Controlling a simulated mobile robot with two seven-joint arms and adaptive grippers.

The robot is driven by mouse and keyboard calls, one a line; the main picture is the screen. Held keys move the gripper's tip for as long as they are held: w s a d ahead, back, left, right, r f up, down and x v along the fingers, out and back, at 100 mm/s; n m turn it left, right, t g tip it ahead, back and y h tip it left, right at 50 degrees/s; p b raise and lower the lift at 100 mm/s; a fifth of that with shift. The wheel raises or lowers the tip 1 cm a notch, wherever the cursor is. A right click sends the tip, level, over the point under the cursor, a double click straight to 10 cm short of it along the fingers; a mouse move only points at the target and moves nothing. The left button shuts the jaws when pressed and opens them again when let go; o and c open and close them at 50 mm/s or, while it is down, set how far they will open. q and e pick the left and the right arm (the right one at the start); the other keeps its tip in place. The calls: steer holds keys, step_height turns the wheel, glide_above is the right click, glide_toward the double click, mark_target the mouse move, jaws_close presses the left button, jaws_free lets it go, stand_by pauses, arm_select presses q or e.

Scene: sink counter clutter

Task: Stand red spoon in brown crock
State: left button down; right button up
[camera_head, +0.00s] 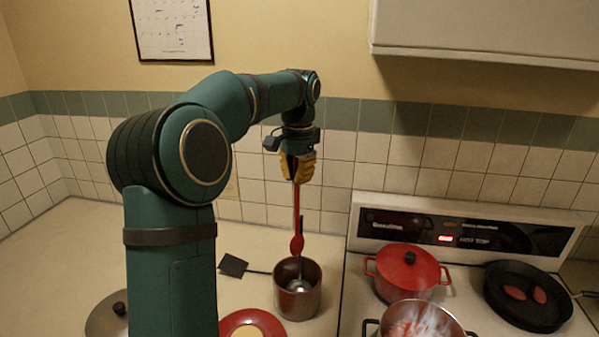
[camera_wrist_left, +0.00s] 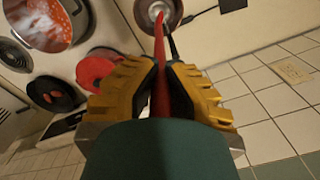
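My left gripper (camera_head: 298,168) has yellow fingers shut on the red spoon (camera_head: 297,240). The spoon hangs upright with its bowl end down, above the brown crock (camera_head: 312,301). In the left wrist view the yellow fingers (camera_wrist_left: 160,85) close on the spoon's red handle (camera_wrist_left: 159,42), which runs toward the crock (camera_wrist_left: 174,12) at the top edge. The crock holds a metal ladle (camera_head: 299,284) and a dark-handled utensil. The spoon's lower end appears near or just above the crock's rim; the exact height is hard to tell. My right gripper is not in view.
A black spatula (camera_head: 233,265) shows left of the crock. A red plate (camera_head: 235,325) and a lid (camera_head: 104,316) sit on the counter in front. Right of the crock is the stove with a lidded red pot (camera_head: 407,270), a steaming pot (camera_head: 421,318) and a black pan (camera_head: 527,297).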

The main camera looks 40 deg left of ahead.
mark_target(296, 234)
arm_select(q)
steer(key=shift+f+b, duration=3.7)
steer(key=shift+f, duration=3.2)
steer(key=c, duration=1.1)
jaws_free()
steer(key=shift+o, duration=0.2)
step_height(296, 234, up, 12)
steer(key=shift+w, duration=0.15)
